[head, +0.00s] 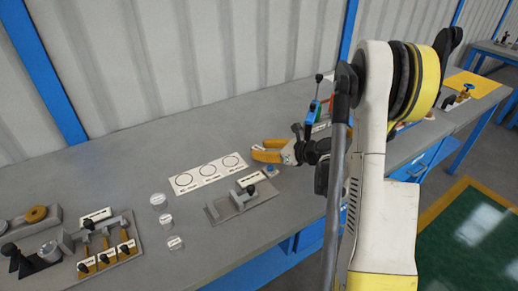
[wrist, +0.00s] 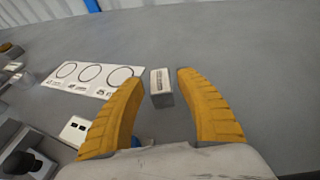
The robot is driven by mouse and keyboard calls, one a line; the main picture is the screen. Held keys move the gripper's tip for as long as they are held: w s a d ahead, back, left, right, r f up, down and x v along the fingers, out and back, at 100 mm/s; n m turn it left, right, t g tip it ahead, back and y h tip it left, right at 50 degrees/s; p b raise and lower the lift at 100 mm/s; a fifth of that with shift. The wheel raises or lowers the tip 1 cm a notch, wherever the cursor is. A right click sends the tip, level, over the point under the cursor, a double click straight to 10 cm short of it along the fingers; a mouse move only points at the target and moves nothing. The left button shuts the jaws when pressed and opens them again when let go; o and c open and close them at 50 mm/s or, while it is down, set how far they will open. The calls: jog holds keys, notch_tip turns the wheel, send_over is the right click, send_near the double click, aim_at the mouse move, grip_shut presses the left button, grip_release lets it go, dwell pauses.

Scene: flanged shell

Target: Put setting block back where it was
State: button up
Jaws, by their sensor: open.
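A small pale grey block with a lettered top (wrist: 161,86), seemingly the setting block, stands on the grey bench top in the wrist view. It is between the tips of my gripper (wrist: 158,84), with a gap to each yellow finger. My gripper (head: 258,150) is open, low over the bench in the head view. I cannot make out the block there, near or behind the fingers. A white card with three printed circles (head: 210,173) lies left of my gripper; it also shows in the wrist view (wrist: 92,78).
A grey fixture with a dark knob (head: 238,203) stands in front of my gripper, with a small blue-topped part (head: 271,170) beside it. Several clear discs (head: 161,219) and a rack of yellow-based tools (head: 103,252) are left. The bench behind the card is clear.

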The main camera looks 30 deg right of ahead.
jog(key=p+v, duration=0.2)
jog(key=v, duration=0.8)
jog(key=shift+d+p, duration=0.1)
jog(key=shift+p, duration=0.25)
jog(key=shift+s+r, duration=0.1)
jog(key=shift+r, duration=0.25)
jog(key=w+a+r+m+t+h, duration=0.25)
jog(key=r+m+h, duration=0.25)
jog(key=r+m, duration=0.75)
jog(key=w+a+r+m+t+h, duration=0.15)
jog(key=r+m+t+h, duration=0.3)
jog(key=r+m, duration=0.8)
jog(key=s+a+f+m+g+y, duration=0.2)
jog(key=s+a+f+m+g, duration=0.4)
jog(key=s+a+f+m, duration=0.1)
jog(key=s+a+f+m+g+y, duration=0.2)
jog(key=s+a+f+m+g, duration=0.4)
jog(key=s+a, duration=0.6)
jog(key=s+f+m, duration=0.1)
jog(key=s+m, duration=0.1)
jog(key=shift+s+f+m, duration=0.25)
jog(key=shift+f+m, duration=0.15)
jog(key=shift+d, duration=0.1)
